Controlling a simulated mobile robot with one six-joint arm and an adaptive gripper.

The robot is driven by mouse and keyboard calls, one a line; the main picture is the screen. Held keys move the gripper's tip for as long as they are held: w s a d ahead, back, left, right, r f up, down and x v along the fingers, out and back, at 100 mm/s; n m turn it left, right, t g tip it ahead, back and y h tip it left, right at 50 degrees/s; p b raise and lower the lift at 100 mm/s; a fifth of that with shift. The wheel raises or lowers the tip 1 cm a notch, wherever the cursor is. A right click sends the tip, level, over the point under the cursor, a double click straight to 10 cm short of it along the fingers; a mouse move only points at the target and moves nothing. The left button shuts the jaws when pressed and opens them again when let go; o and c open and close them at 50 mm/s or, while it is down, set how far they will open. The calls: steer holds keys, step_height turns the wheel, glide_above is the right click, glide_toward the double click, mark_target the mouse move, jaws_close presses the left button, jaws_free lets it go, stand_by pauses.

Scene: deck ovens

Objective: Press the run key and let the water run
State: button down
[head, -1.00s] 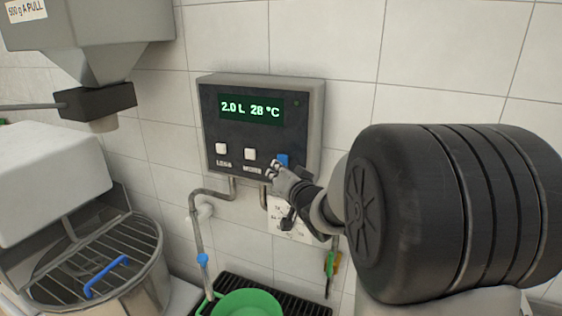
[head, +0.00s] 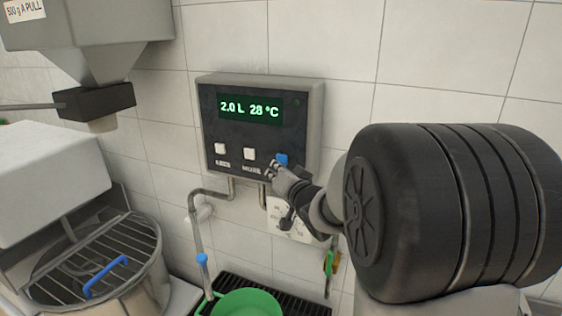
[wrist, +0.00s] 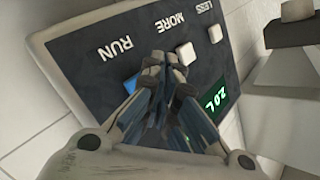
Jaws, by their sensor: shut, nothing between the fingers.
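The water meter panel (head: 262,128) is on the tiled wall, its display (head: 250,107) reading 2.0 L 28 °C in green. It has a white LESS key (head: 220,149), a white MORE key (head: 249,154) and a blue RUN key (head: 282,159). In the wrist view the blue RUN key (wrist: 130,84) is partly hidden behind my fingers, beside the word RUN. My gripper (head: 271,170) is shut and empty, its tips at the panel's lower right, close to the RUN key; I cannot tell whether they touch it. A green bucket (head: 248,303) stands below the pipe (head: 196,225).
A mixer with a wire guard (head: 95,262) and a blue handle stands at the left. A grey hopper (head: 90,35) hangs above it. A black grate (head: 283,298) lies under the bucket. A white card (head: 290,222) hangs below the panel, partly behind my arm.

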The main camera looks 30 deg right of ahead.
steer(key=shift+w+d, duration=0.1)
steer(key=shift+w+d, duration=0.2)
steer(key=shift+d, duration=0.05)
steer(key=shift+w+d+p, duration=0.25)
steer(key=shift+d+p, duration=0.1)
stand_by(0.9)
steer(key=shift+a, duration=0.1)
steer(key=shift+s+a, duration=0.55)
steer(key=s+a+b, duration=0.1)
steer(key=a, duration=0.1)
steer(key=s+a+b, duration=0.1)
steer(key=s+a, duration=0.1)
stand_by(0.6)
stand_by(0.5)
